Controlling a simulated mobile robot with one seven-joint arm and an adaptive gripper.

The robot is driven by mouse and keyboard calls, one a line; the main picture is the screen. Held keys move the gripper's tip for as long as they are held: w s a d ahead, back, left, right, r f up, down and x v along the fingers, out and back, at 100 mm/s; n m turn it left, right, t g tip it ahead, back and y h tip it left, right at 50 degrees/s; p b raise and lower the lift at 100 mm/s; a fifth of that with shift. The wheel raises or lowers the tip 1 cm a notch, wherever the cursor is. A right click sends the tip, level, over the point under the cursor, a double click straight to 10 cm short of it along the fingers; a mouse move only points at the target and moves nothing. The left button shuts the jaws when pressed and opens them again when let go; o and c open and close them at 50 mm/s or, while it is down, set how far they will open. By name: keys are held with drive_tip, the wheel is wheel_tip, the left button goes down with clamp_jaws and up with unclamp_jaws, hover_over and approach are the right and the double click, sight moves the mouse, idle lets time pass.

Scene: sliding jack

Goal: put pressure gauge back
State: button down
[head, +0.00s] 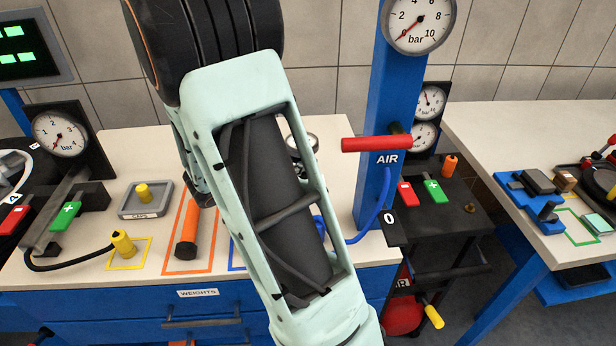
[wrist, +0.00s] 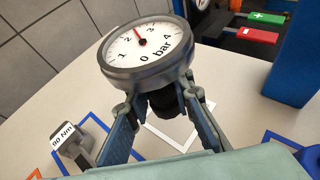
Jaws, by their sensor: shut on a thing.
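The pressure gauge (wrist: 148,50) has a round white dial marked in bar and a grey metal rim. In the wrist view my gripper (wrist: 166,100) is shut on its dark lower stem, with the dial above the fingers. A white outline (wrist: 158,132) on the tabletop shows below and behind the gripper, partly hidden by the fingers. The gauge appears above the table; its exact height is unclear. In the head view only part of the gauge (head: 302,141) shows to the right of my arm, and my gripper is hidden.
The blue AIR column (head: 385,120) with its red lever (head: 375,144) stands right of my arm. On the worktop (head: 130,150), an orange-handled tool (head: 188,230), a cap tray (head: 146,200) and a yellow connector (head: 123,243) lie left. A 90 Nm tool (wrist: 75,145) lies near the gripper.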

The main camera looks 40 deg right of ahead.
drive_tip(key=shift+d+f, duration=0.6)
drive_tip(key=f, duration=0.3)
drive_tip(key=shift+s+d, duration=0.1)
drive_tip(key=shift+d, duration=0.25)
drive_tip(key=shift+f, duration=0.45)
drive_tip(key=shift+b, duration=0.3)
drive_tip(key=shift+f, duration=0.2)
drive_tip(key=c, duration=1.7)
unclamp_jaws()
drive_tip(key=shift+r, duration=0.1)
